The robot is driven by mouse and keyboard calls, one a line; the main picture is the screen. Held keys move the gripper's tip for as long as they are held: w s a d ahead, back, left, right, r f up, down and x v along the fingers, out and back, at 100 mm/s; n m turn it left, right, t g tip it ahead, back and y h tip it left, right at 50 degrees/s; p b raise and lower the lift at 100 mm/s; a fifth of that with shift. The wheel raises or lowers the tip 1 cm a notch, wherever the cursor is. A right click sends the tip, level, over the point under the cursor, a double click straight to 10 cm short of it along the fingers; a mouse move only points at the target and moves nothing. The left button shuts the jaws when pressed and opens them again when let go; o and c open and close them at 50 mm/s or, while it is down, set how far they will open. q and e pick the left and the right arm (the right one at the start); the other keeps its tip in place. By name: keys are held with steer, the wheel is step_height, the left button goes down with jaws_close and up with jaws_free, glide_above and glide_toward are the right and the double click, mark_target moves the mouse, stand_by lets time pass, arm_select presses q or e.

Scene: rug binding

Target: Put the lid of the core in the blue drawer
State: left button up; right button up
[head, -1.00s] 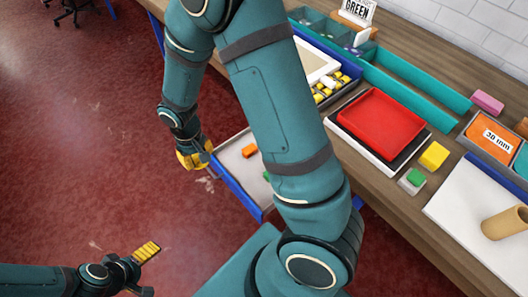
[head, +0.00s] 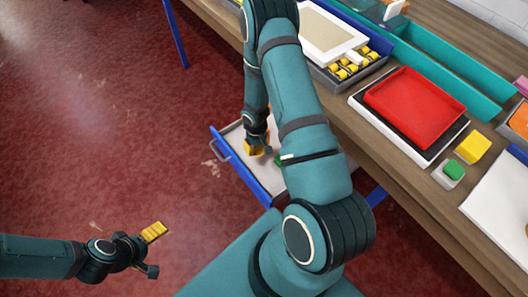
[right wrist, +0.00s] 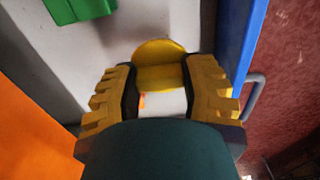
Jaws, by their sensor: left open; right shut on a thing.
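The lid of the core, a round yellow piece (right wrist: 160,50), sits between the yellow fingers of my right gripper (right wrist: 162,80), which is shut on it. In the head view my right gripper (head: 258,150) is over the open blue drawer (head: 236,160), inside its outline. The drawer's blue front wall (right wrist: 231,45) runs close along the right of the right wrist view, with the pale floor behind the lid. I cannot tell whether the lid touches the floor. My left gripper (head: 152,250) is open and empty over the red floor, away from the drawer.
In the drawer are a green block (right wrist: 80,8) and an orange thing (right wrist: 35,130). My right arm hides part of the drawer.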

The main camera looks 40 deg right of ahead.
mark_target(257, 158)
steer(key=shift+f+b, duration=0.65)
steer(key=shift+f, duration=2.4)
steer(key=shift+f, duration=0.15)
steer(key=o, duration=1.1)
steer(key=shift+o, duration=0.2)
step_height(257, 158, up, 12)
steer(key=p, duration=0.3)
steer(key=shift+r, duration=0.2)
steer(key=s+a+r+y, duration=0.1)
steer(key=s+a, duration=0.1)
steer(key=a, duration=0.6)
steer(key=s+a+r+t+y, duration=0.1)
steer(key=s+a+r, duration=0.1)
steer(key=a, duration=0.7)
steer(key=s+a+r+y, duration=0.1)
steer(key=s+a, duration=0.2)
steer(key=a, duration=0.5)
steer(key=shift+s+a+r+t+y, duration=0.25)
steer(key=shift+s+a+t+y, duration=0.05)
steer(key=shift+s+a+y, duration=0.1)
